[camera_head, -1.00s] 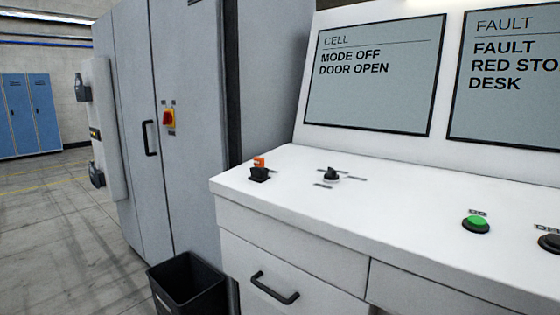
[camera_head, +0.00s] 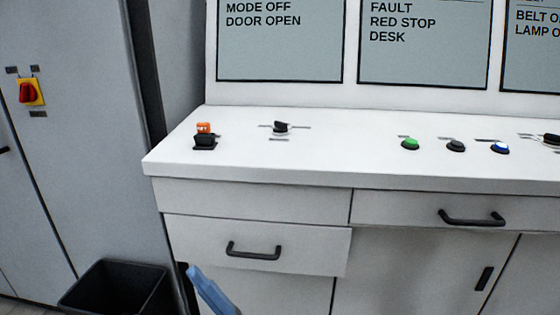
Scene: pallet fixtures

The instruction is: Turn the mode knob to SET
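A small black knob (camera_head: 281,128) with a pale base sits on the white desk top, left of centre, with small label marks around it. It looks like the mode knob; the labels are too small to read. The left screen (camera_head: 279,50) reads "MODE OFF" and "DOOR OPEN". My gripper is not in view. A blue bar (camera_head: 212,291) sticks up at the bottom edge; I cannot tell whether it is part of my arm.
Left of the knob stands a black holder with an orange piece (camera_head: 204,136). Green (camera_head: 410,144), black (camera_head: 456,146) and blue (camera_head: 500,148) buttons lie to the right. A black bin (camera_head: 118,287) stands before the grey cabinet (camera_head: 80,150), which has a red-yellow switch (camera_head: 30,92).

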